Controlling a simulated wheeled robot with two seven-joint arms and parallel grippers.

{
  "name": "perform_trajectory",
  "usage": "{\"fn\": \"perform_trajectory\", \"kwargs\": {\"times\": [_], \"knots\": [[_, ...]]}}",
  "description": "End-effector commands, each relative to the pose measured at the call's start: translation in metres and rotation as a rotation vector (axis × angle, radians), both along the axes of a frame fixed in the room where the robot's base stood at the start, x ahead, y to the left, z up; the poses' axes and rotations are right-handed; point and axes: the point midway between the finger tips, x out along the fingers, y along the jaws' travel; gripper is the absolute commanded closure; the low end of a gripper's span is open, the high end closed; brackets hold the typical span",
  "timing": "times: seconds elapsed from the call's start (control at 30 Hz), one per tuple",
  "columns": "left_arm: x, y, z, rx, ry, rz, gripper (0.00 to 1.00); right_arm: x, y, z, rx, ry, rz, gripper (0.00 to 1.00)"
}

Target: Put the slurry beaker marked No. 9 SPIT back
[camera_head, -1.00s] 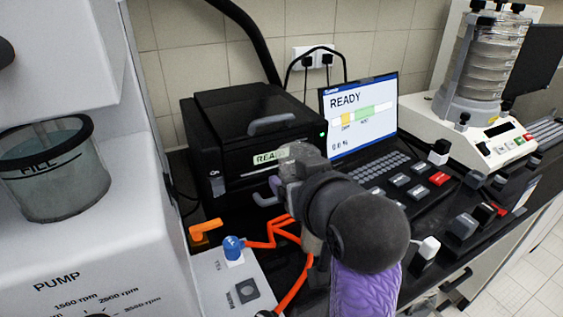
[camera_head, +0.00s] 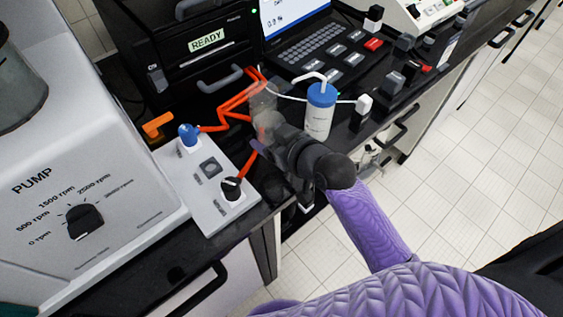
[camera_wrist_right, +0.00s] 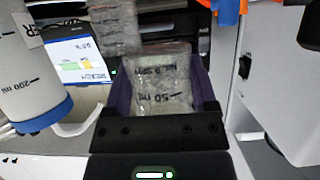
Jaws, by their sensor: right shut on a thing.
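My right gripper (camera_head: 270,130) is shut on a small clear beaker (camera_wrist_right: 160,85) with a greyish content. In the right wrist view its marking reads roughly "No. 9 SPIT", with a 50 ml line, and the purple fingers grip it on both sides. In the head view the beaker (camera_head: 263,103) is a faint translucent shape, partly hidden by the gripper, in front of the black READY machine (camera_head: 200,62). I cannot tell whether it touches the bench. My left gripper is not in view.
A blue-capped wash bottle (camera_head: 319,112) stands right of the gripper; it also shows in the right wrist view (camera_wrist_right: 28,75). Orange tubing (camera_head: 235,105) and a valve panel (camera_head: 205,185) lie left. The pump unit (camera_head: 80,190) fills the left. Black switch blocks (camera_head: 395,82) line the bench's right.

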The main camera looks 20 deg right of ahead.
Motion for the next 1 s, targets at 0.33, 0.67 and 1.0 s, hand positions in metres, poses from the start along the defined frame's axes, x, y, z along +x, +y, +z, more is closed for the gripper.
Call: {"fn": "perform_trajectory", "kwargs": {"times": [0.33, 0.67, 1.0], "knots": [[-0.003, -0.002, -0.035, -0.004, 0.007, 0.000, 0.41, 0.000, 0.000, -0.068, 0.000, 0.002, 0.000, 0.84], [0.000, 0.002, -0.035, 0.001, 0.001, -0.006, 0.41, 0.001, 0.000, -0.071, -0.001, -0.002, -0.001, 0.84], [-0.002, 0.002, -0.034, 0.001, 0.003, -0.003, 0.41, 0.001, 0.000, -0.071, 0.000, -0.003, -0.001, 0.00]]}}
